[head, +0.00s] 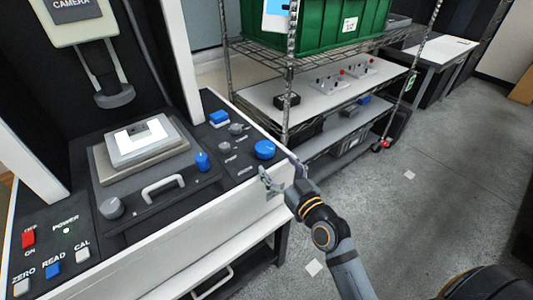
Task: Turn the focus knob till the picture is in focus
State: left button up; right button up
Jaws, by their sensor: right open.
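A large round blue knob (264,149) sits at the right end of the machine's dark control panel. A small label by it is too blurred to read, so I cannot tell for sure that it is the focus knob. My right gripper (281,178) is open and empty, just in front of and below this knob, by the panel's right edge. It appears apart from the knob. The camera head (78,18) hangs at the upper left over a stage with a white and grey block (148,140). No focus picture can be made out. My left gripper is out of view.
The panel also has a smaller blue knob (202,161), a grey knob (111,208), a handle (163,188), a blue button (219,117) and a red switch (28,238). A wire shelf with a green crate (315,35) stands behind. The floor at right is open.

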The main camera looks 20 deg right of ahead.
aim_at(270, 155)
jog(key=w, duration=0.3)
jog(key=w+a, duration=0.1)
jog(key=w, duration=0.1)
jog(key=shift+w+p, duration=0.15)
jog(key=shift+p, duration=0.2)
jog(key=shift+w, duration=0.6)
